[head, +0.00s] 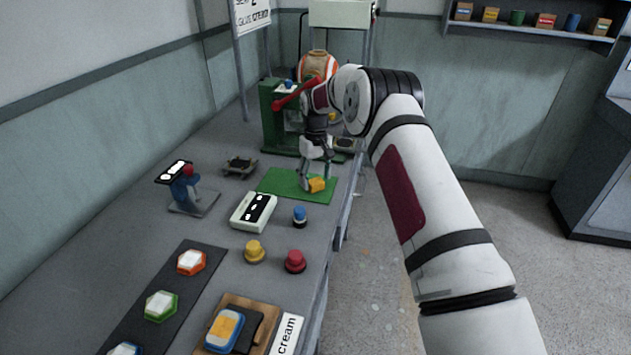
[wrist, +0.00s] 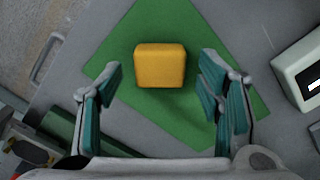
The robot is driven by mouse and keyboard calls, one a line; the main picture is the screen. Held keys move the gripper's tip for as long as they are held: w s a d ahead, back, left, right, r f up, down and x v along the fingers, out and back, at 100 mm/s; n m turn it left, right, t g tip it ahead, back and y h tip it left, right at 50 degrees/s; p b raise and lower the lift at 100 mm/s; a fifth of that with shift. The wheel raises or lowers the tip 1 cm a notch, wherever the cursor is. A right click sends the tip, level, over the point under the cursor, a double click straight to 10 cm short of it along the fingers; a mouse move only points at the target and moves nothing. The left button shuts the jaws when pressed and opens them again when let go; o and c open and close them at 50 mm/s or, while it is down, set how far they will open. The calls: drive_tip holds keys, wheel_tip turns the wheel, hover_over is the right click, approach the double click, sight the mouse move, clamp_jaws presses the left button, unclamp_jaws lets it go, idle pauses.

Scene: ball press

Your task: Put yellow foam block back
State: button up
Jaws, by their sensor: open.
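The yellow foam block (head: 317,185) sits on a green mat (head: 283,181) on the grey workbench. In the wrist view the block (wrist: 160,65) lies on the green mat (wrist: 113,68), ahead of and between my fingers. My gripper (head: 313,183) is over the mat, pointing down at the block. The wrist view shows my gripper (wrist: 163,90) open, its fingers apart on either side with clear gaps to the block. Whether the fingertips reach down to the block's height is hard to tell.
A green press (head: 280,118) stands behind the mat. A white box (head: 254,211), a blue button (head: 300,215), a yellow button (head: 255,251) and a red button (head: 295,261) stand in front. A wooden board (head: 262,312) lies nearer. The bench's right edge is close to the mat.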

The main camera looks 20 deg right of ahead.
sight(316, 181)
drive_tip(key=s+a+r+b, duration=0.1)
drive_tip(key=s+r, duration=0.4)
drive_tip(key=r, duration=0.7)
drive_tip(key=s+a+r+b, duration=0.1)
drive_tip(key=s+r, duration=0.3)
drive_tip(key=r, duration=0.7)
drive_tip(key=s+a+r+t, duration=0.1)
drive_tip(key=s+r, duration=0.6)
drive_tip(key=s, duration=0.5)
drive_tip(key=s+f+m+t, duration=0.1)
drive_tip(key=s+f, duration=0.1)
drive_tip(key=s, duration=1.3)
drive_tip(key=s+a+f+m+t, duration=0.1)
drive_tip(key=s+f, duration=0.2)
drive_tip(key=s, duration=1.2)
drive_tip(key=shift+s+a+f+m, duration=0.15)
drive_tip(key=shift+m, duration=0.15)
drive_tip(key=shift+s, duration=0.1)
